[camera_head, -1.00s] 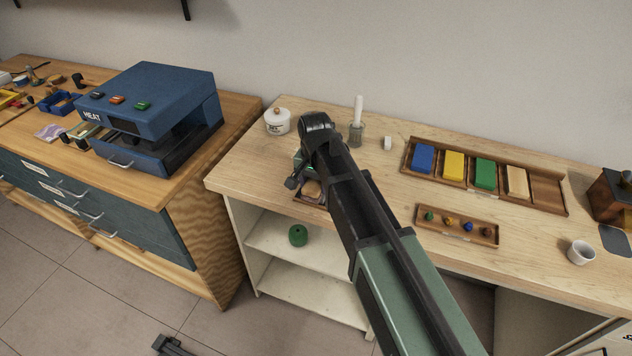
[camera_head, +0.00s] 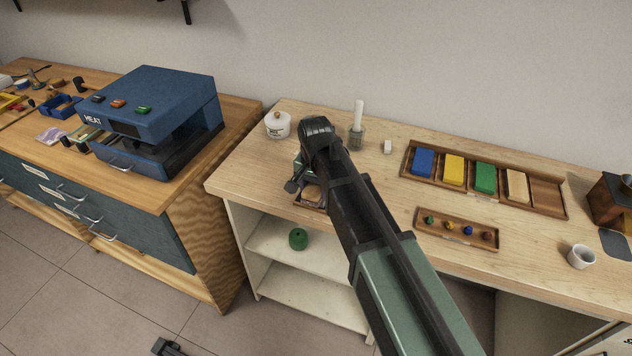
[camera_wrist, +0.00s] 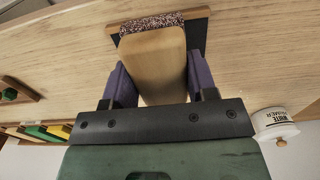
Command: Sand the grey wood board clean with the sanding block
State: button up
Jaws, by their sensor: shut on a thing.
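My gripper (camera_wrist: 160,85) is shut on the sanding block (camera_wrist: 157,60), a pale wooden block with a speckled, gritty end, between its purple fingers. The block is over a brown-rimmed, dark-floored tray or holder (camera_wrist: 200,14) on the workbench. The same brown rim shows low beside my arm in the head view (camera_head: 312,205), at the bench's front edge. The block's gritty end overlaps the rim in the wrist view; I cannot tell whether it touches. My arm hides most of this spot in the head view. I cannot make out the grey board for certain.
A white primer pot (camera_head: 278,124), a glass with a white stick (camera_head: 357,130) and a small white block (camera_head: 388,146) stand behind. A rack of coloured blocks (camera_head: 541,190), a small tray of knobs (camera_head: 430,232) and a white cup (camera_head: 581,256) are to the right.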

jog(key=shift+r+p, duration=3.1)
jog(key=shift+r, duration=0.4)
